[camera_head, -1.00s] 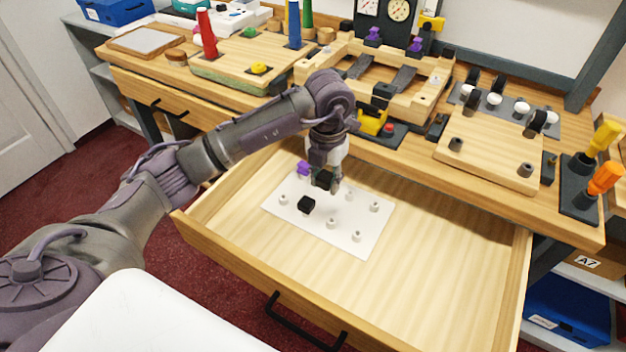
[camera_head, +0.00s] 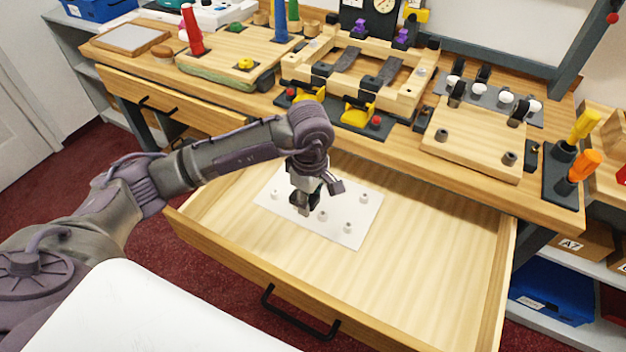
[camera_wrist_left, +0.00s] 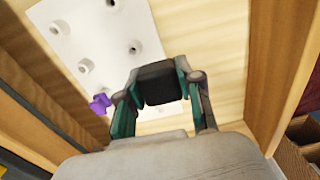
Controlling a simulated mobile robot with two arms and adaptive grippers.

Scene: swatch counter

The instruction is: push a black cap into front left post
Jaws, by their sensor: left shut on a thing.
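My left gripper (camera_head: 304,206) is over the white plate (camera_head: 350,240) in the open drawer. It is shut on a black cap (camera_wrist_left: 157,83), which shows between the fingertips in the left wrist view. I cannot tell whether the cap still touches the plate. The plate has several short white posts, such as one at the front (camera_head: 322,215). A purple cap (camera_wrist_left: 100,103) sits beside the gripper in the left wrist view. On the bench stands a wooden frame (camera_head: 420,92); its front left post is not clear to me. My right gripper is out of view.
The drawer (camera_head: 440,240) is pulled out, with bare floor right of the plate. Two yellow clamps (camera_head: 357,112) stand along the bench edge before the frame. A wooden board with dark pegs (camera_head: 470,140) and a tool holder (camera_head: 565,170) are to the right.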

